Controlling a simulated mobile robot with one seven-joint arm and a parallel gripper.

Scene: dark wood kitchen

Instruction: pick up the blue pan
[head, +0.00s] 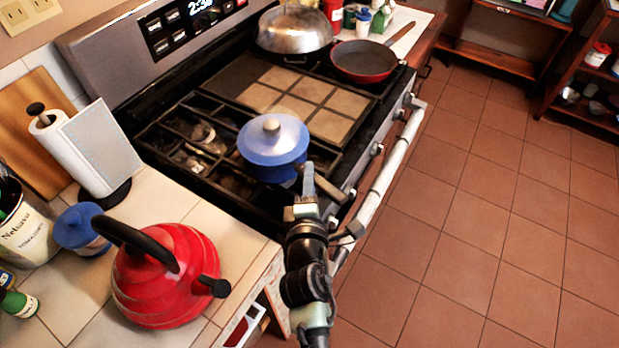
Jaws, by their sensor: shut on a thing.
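The blue pan (270,165) is a small deep pan with a pale blue-grey lid and a metal knob. It sits over the front left part of the stove grate; I cannot tell whether it is lifted slightly. Its wooden handle (334,191) points toward the front right, partly hidden by my gripper. My gripper (308,180) is at the handle, just right of the pan body, and is shut on it. The exact contact between fingers and handle is hard to see.
A red kettle (168,282) stands on the tiled counter at the lower left. A red pan (363,61) and a domed metal lid (294,30) are at the stove's far end. The oven handle bar (385,170) runs along the stove front. The tiled floor (500,220) on the right is clear.

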